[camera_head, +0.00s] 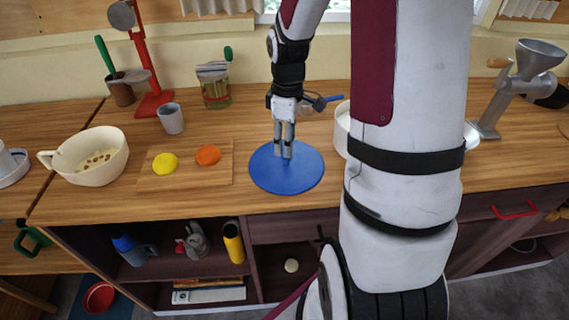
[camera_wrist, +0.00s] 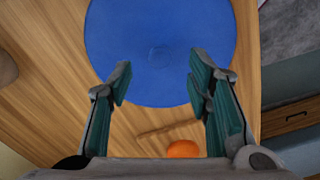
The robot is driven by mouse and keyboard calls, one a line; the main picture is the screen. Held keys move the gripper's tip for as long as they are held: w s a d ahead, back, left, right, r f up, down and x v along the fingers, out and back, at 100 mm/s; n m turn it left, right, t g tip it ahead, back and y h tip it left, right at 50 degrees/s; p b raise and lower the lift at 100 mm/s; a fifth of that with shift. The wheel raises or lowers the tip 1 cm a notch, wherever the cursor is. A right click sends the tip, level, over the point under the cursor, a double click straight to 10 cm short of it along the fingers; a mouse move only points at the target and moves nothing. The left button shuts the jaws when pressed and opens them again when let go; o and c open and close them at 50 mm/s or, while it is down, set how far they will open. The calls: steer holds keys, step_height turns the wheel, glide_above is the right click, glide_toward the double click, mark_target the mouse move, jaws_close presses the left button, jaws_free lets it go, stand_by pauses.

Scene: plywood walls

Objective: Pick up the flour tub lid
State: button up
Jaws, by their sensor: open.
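The flour tub lid looks to be the round flat blue disc (camera_head: 300,182), lying on the wooden counter near its front edge. It also fills the upper middle of the wrist view (camera_wrist: 160,40), with a faint small circle at its centre. My gripper (camera_head: 283,156) points down above the lid in the head view. In the wrist view my gripper (camera_wrist: 158,85) has its two fingers apart, with blue lid surface between the tips and nothing held. I cannot tell how far the fingertips are above the lid.
A cutting board (camera_head: 190,180) with a yellow piece (camera_head: 165,163) and an orange piece (camera_head: 208,154) lies left of the lid. A beige bowl (camera_head: 100,158) stands farther left. A grey cup (camera_head: 171,118) and a glass jar (camera_head: 215,88) stand behind. A white tub (camera_head: 342,128) is partly hidden by my arm.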

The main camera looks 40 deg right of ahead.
mark_target(287, 160)
steer(key=shift+f, duration=2.9)
jaws_close()
